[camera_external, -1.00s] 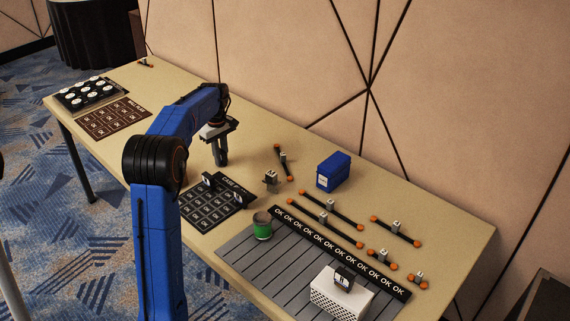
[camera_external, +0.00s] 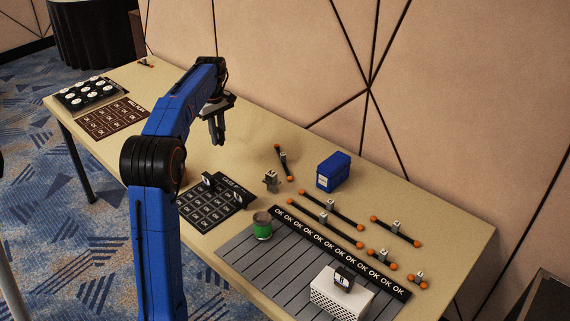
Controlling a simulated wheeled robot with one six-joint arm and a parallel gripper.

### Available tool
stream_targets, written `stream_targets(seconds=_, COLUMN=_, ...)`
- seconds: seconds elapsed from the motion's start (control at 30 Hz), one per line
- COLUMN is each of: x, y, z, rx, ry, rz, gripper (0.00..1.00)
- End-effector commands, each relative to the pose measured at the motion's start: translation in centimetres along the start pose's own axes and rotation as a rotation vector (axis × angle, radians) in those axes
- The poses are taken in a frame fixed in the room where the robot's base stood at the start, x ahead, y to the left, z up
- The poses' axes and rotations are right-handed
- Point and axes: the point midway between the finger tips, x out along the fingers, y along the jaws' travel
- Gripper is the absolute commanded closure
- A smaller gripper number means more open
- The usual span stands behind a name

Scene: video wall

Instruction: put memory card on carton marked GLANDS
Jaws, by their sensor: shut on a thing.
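My gripper (camera_external: 217,140) is raised above the table, left of the middle, with its dark fingers pointing down. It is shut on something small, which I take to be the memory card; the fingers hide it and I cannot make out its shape. A blue carton (camera_external: 328,175) with a small white label stands on the table near the wall, right of my gripper. A white perforated box (camera_external: 335,304) stands at the front right with a dark labelled piece (camera_external: 343,278) on top. I cannot read GLANDS on either.
A black grid mat (camera_external: 205,208) with two small upright dark pieces lies below my gripper. A green can (camera_external: 262,226) stands on a grey slatted mat (camera_external: 270,262). Several orange-ended bars (camera_external: 325,217) lie to the right. A tray of white discs (camera_external: 90,94) is far left.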

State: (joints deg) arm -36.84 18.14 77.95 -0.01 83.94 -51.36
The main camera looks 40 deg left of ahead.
Motion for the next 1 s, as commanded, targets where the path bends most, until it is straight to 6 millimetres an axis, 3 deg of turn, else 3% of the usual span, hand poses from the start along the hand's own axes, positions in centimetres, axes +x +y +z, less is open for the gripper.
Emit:
stream_targets(seconds=0.17, x=-2.5, y=-3.0, z=-1.4, rx=-0.010, ry=0.003, rz=0.003, gripper=1.00)
stream_targets(seconds=0.5, x=-7.9, y=-13.7, z=-4.7, rx=-0.029, ry=0.002, rz=0.003, gripper=1.00)
stream_targets(seconds=0.7, x=-9.6, y=-17.3, z=-5.3, rx=-0.031, ry=0.001, rz=0.002, gripper=1.00)
stream_targets(seconds=0.83, x=-9.0, y=-18.1, z=-5.4, rx=-0.032, ry=-0.001, rz=0.001, gripper=1.00)
stream_targets(seconds=1.0, x=-6.3, y=-18.1, z=-5.3, rx=-0.031, ry=-0.002, rz=0.000, gripper=1.00)
